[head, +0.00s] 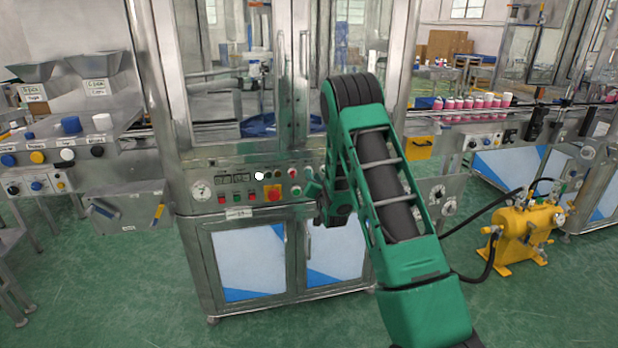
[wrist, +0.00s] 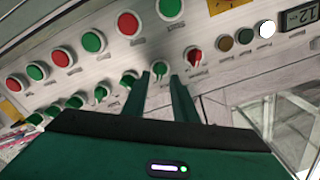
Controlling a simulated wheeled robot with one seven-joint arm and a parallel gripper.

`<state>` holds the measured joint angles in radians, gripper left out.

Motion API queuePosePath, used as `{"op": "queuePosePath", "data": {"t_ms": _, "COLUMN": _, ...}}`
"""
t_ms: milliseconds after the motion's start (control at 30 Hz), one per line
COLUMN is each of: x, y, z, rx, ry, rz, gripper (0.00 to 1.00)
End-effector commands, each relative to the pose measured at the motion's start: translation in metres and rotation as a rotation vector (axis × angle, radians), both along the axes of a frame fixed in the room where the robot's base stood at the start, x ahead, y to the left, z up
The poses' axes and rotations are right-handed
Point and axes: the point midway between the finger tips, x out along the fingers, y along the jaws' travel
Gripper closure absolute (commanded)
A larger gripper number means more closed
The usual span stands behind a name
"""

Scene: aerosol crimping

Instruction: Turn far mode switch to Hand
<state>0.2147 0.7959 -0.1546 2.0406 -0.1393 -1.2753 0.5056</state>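A row of small rotary switches runs along the panel in the wrist view. The green switch (wrist: 160,68) lies between my two fingertips, and the red switch (wrist: 194,56) is just to the right of my gripper (wrist: 163,77). More green switches (wrist: 101,92) continue to the left. My gripper is open, its fingers on either side of the green switch; whether they touch it I cannot tell. The labels are too small to read, so which one is the far mode switch is unclear. In the head view my arm hides the right part of the panel.
Red and green push buttons (wrist: 128,24) line the panel beyond the switches. A white round lamp (wrist: 267,29) and a display (wrist: 299,17) are at the right. In the head view, an emergency stop (head: 272,193) sits left of my arm. A yellow tank (head: 522,235) stands at right.

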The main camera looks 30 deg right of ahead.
Motion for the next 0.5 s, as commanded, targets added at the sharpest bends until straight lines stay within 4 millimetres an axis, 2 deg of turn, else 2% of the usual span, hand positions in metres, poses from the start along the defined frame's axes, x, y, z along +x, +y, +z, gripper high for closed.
{"op": "queuePosePath", "data": {"t_ms": 200, "x": 0.021, "y": -0.007, "z": 0.000, "rx": 0.000, "ry": -0.001, "rz": -0.001, "gripper": 0.74}}
{"op": "queuePosePath", "data": {"t_ms": 500, "x": 0.025, "y": -0.008, "z": 0.000, "rx": 0.000, "ry": 0.001, "rz": 0.000, "gripper": 0.74}}
